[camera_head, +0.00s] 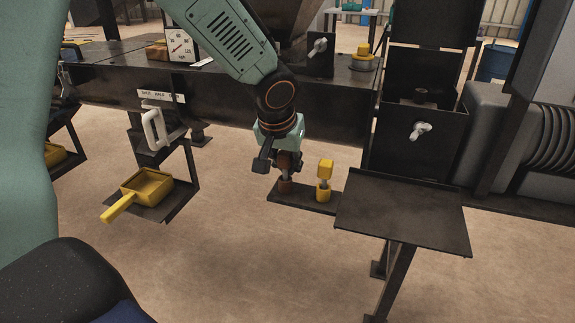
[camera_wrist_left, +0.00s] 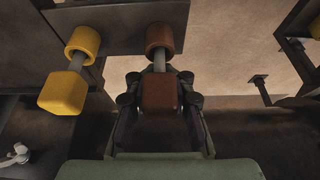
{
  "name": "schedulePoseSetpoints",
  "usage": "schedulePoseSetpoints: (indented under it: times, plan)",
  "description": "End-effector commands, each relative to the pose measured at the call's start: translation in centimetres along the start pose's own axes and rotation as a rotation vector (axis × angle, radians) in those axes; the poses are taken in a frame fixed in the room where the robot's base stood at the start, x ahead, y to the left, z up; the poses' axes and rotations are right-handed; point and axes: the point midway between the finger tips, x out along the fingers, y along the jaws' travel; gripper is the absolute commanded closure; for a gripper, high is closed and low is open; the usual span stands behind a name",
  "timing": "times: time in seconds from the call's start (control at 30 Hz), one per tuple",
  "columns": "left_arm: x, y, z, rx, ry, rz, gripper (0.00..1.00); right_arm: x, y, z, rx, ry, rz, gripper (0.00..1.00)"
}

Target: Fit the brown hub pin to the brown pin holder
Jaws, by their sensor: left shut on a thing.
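My left gripper (camera_head: 281,161) points down over the small dark shelf and is shut on the brown hub pin (camera_head: 291,163). In the left wrist view, the pin's brown block-shaped head (camera_wrist_left: 159,92) sits between the two dark fingers of the gripper (camera_wrist_left: 159,84). Its grey shaft (camera_wrist_left: 159,62) runs to the round brown pin holder (camera_wrist_left: 160,36), in line with it. The shaft's end meets the holder; how deep it sits I cannot tell. In the head view the brown pin holder (camera_head: 285,187) is on the shelf just below the gripper. My right gripper is not in view.
A yellow pin (camera_head: 325,168) stands in a yellow holder (camera_head: 323,190) close beside, right of the gripper. A dark plate (camera_head: 405,212) on a post lies further right. A yellow scoop (camera_head: 147,187) rests on a left shelf. A dark beam (camera_head: 230,98) runs behind.

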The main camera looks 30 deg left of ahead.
Motion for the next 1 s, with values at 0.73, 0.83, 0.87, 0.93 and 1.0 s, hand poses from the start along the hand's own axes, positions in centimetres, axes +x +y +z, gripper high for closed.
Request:
schedulePoseSetpoints:
  times: [0.73,0.83,0.87,0.93,1.0]
  plan:
    - [0.36,-0.05,0.67,0.0,-0.017,-0.003,0.51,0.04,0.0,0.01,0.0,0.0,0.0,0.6]
    - [0.29,-0.04,0.54,0.0,-0.014,-0.002,0.51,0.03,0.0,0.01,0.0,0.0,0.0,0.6]
    - [0.28,-0.04,0.5,0.0,-0.013,-0.002,0.51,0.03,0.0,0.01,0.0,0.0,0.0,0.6]
    - [0.24,-0.03,0.43,0.0,-0.011,-0.002,0.51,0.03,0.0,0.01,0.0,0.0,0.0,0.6]
    - [0.22,-0.03,0.38,0.0,-0.01,-0.001,0.51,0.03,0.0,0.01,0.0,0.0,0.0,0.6]
